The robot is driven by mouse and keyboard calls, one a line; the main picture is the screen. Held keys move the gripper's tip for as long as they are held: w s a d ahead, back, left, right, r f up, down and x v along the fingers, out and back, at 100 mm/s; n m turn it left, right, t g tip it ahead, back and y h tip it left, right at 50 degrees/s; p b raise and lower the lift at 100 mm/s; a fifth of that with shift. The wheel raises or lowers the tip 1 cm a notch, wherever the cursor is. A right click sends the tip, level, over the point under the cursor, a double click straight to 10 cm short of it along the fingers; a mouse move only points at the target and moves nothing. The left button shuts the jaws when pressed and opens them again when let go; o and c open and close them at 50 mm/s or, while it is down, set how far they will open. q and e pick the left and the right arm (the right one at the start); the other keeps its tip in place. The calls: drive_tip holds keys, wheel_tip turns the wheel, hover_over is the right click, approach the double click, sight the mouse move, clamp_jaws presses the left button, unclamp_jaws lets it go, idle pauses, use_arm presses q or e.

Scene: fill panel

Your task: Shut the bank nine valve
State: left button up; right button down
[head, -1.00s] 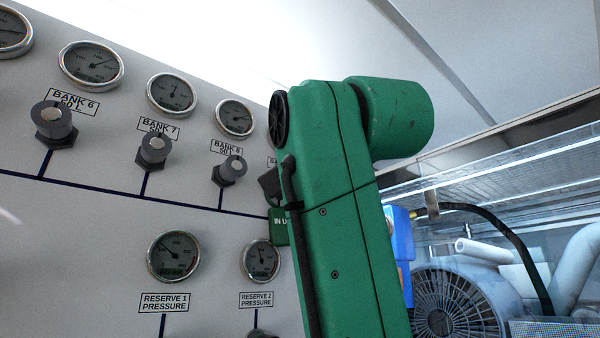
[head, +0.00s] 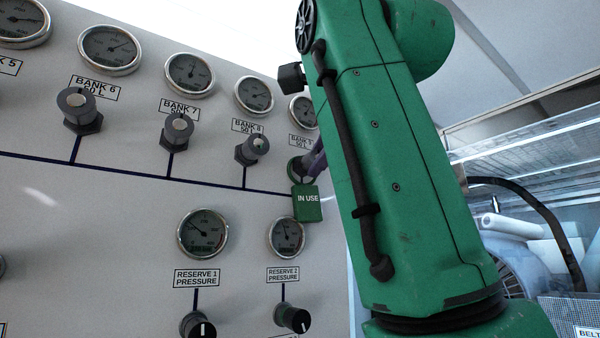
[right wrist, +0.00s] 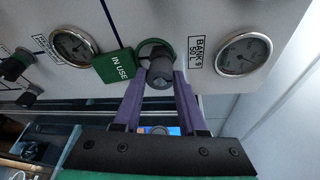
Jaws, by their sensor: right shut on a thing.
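The bank nine valve is a dark grey knob (right wrist: 159,72) on the panel, below the bank 9 label (head: 300,141) and its gauge (head: 304,111). A green ring (right wrist: 153,46) with an "IN USE" tag (head: 307,203) hangs around its base. My right gripper (right wrist: 160,80) has its purple fingers on either side of the knob and is shut on it. In the head view my right gripper (head: 314,160) shows only partly beside my green forearm, and the knob is mostly hidden. My left gripper is in neither view.
The bank 8 valve (head: 255,147) sits just left of bank nine, with banks 7 (head: 177,131) and 6 (head: 78,108) further left. Reserve gauges and knobs (head: 292,318) lie below. A clear-sided case with machinery stands to the right.

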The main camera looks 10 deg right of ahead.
drive_tip(key=shift+r, duration=0.25)
drive_tip(key=c, duration=0.7)
unclamp_jaws()
drive_tip(key=shift+o, duration=1.1)
drive_tip(key=shift+a, duration=0.1)
drive_tip(key=shift+w+a+f, duration=0.1)
drive_tip(key=shift+w+f, duration=0.05)
drive_tip(key=shift+w, duration=0.1)
